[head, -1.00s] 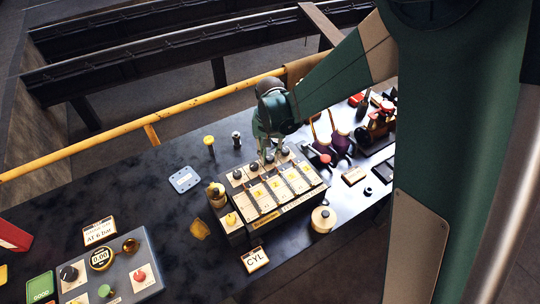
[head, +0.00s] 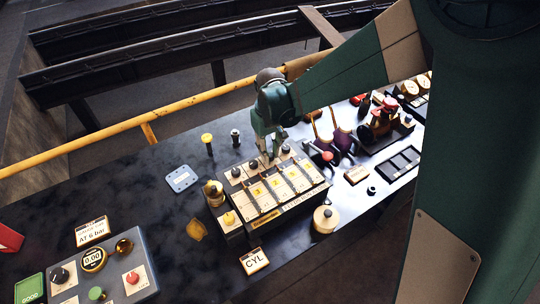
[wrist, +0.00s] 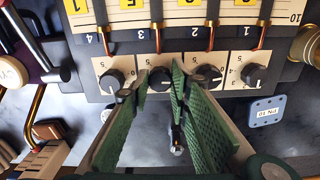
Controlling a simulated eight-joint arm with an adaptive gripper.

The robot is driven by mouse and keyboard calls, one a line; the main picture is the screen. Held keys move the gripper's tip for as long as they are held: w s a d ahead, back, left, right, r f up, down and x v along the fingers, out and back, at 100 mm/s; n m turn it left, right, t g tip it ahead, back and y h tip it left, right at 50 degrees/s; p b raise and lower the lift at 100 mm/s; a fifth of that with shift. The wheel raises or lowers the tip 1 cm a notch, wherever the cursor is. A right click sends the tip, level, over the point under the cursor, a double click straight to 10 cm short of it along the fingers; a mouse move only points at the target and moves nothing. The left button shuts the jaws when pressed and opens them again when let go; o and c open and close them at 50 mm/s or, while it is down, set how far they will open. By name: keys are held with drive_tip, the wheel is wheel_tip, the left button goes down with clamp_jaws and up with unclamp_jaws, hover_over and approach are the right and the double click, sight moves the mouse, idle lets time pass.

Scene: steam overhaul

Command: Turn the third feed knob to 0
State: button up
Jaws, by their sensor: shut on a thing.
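The feed box (head: 252,215) stands on the dark bench with a row of black knobs along its back edge. In the wrist view the row of knobs sits under the numbers 4, 3, 2, 1 from left to right. The third feed knob (wrist: 160,79) is below the 3, between my fingers. My gripper (wrist: 163,76) is shut on this knob; it also shows from above in the head view (head: 270,156). The fingers hide parts of the dial plate, and I cannot read the knob's setting.
The second knob (wrist: 208,76) is close beside my right finger, and the fourth knob (wrist: 112,80) is beside the left. A blue-grey tag (head: 182,178) lies left of the box. A yellow rail (head: 125,127) runs behind the bench.

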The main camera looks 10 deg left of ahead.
drive_tip(key=shift+n+b, duration=0.3)
drive_tip(key=shift+n, duration=0.5)
drive_tip(key=o, duration=0.9)
drive_tip(key=shift+r, duration=0.15)
drive_tip(key=shift+r, duration=5.9)
